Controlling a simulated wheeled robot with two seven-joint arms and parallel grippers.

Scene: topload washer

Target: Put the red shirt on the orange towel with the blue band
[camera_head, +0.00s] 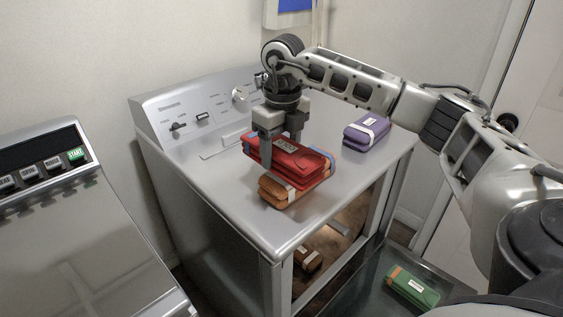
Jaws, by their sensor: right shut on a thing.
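The red shirt (285,154) is a folded red bundle with a small label on top. My right gripper (279,139) is shut on it from above. The shirt sits over the orange towel (277,191), a folded orange bundle with a pale band at its front and a little blue showing at its right side. The towel lies on the grey machine top. From this view I cannot tell whether the shirt touches the towel or hangs just above it. My left gripper is not in view.
A purple bundle (366,131) with a white band lies at the machine top's right. A brown bundle (307,258) is inside the machine. A green bundle (412,287) lies low at the right. A control panel (190,117) stands at the back. Another machine (75,230) is at left.

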